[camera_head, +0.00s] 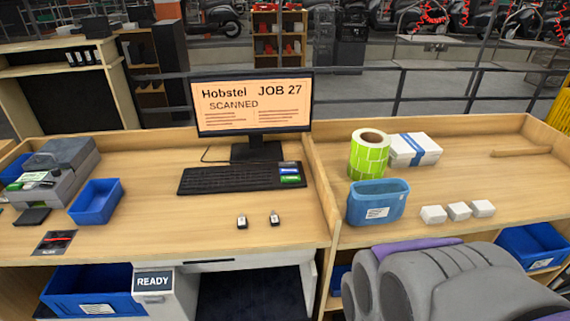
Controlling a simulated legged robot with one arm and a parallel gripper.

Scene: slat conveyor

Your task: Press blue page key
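A black keyboard (228,178) lies on the wooden desk in front of the monitor. A blue key (289,171) sits at its right end, just above a green key (290,180). Nothing touches or covers either key. The monitor (252,104) reads "Hobstel JOB 27 SCANNED" on an orange screen. A grey and purple part of my arm fills the lower right, well to the right of and below the keyboard. No gripper fingers show.
Two small dark-and-white items (242,222) lie in front of the keyboard. A low wooden divider (322,190) separates the right bench, which holds a green label roll (369,155), a blue bin (377,203) and white blocks (458,211). A blue tray (96,202) stands left.

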